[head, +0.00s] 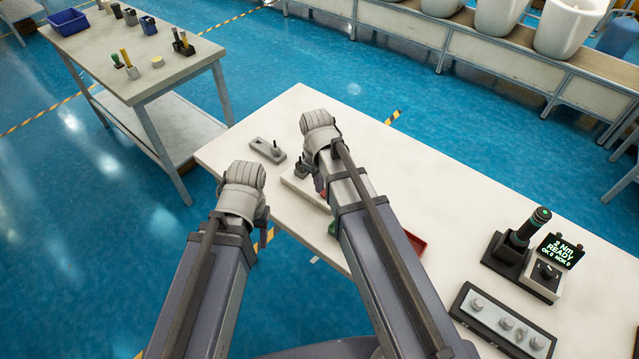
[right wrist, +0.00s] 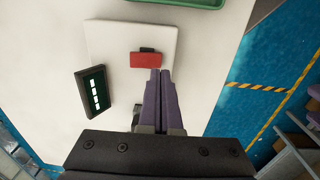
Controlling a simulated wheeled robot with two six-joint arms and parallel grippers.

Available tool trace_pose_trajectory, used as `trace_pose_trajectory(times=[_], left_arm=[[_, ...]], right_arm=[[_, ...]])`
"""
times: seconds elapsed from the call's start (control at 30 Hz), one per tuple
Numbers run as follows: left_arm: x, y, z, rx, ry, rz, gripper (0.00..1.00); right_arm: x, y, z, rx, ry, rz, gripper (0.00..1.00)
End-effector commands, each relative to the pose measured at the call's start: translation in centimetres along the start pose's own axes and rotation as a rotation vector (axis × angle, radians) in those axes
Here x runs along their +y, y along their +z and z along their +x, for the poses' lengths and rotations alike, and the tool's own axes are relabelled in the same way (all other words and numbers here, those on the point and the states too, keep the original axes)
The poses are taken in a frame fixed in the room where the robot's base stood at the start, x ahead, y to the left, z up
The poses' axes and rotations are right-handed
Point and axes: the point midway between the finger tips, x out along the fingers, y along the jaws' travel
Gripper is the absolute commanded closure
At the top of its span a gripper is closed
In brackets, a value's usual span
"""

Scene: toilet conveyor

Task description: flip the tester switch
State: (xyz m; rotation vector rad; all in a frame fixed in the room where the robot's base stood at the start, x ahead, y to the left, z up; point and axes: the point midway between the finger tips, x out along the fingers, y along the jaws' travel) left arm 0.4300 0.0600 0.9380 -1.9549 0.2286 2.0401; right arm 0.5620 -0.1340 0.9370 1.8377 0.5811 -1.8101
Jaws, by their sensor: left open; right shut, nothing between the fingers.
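In the right wrist view a pale square plate (right wrist: 112,42) carries a red block (right wrist: 146,60) with a small dark part at its top edge. I cannot tell for sure whether this is the tester switch. In the head view my right arm hides most of this plate. My left gripper (head: 264,228) is open and empty, off the table's near left edge.
A grey plate with a peg (head: 268,150) lies at the table's far left. A red tray (head: 416,242) is partly behind my right arm. The middle right tabletop is clear.

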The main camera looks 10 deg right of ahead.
Motion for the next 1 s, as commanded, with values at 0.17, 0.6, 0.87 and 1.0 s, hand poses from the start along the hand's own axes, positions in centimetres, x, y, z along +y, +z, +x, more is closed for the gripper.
trace_pose_trajectory(times=[0.17,0.6,0.87,1.0], left_arm=[[0.0,0.0,0.0,0.000,0.000,0.000,0.50],[-0.3,0.2,-3.3,0.000,0.000,0.000,0.50],[-0.7,0.4,-7.2,0.000,0.000,0.001,0.50],[-0.9,0.5,-9.2,0.000,0.000,0.002,0.50]], right_arm=[[0.0,0.0,0.0,0.000,0.000,0.000,1.00],[-0.5,0.0,-3.3,0.000,0.000,0.001,1.00],[-1.1,0.0,-7.3,0.000,0.000,0.001,1.00],[-1.4,0.0,-9.4,0.000,0.000,0.001,1.00]])
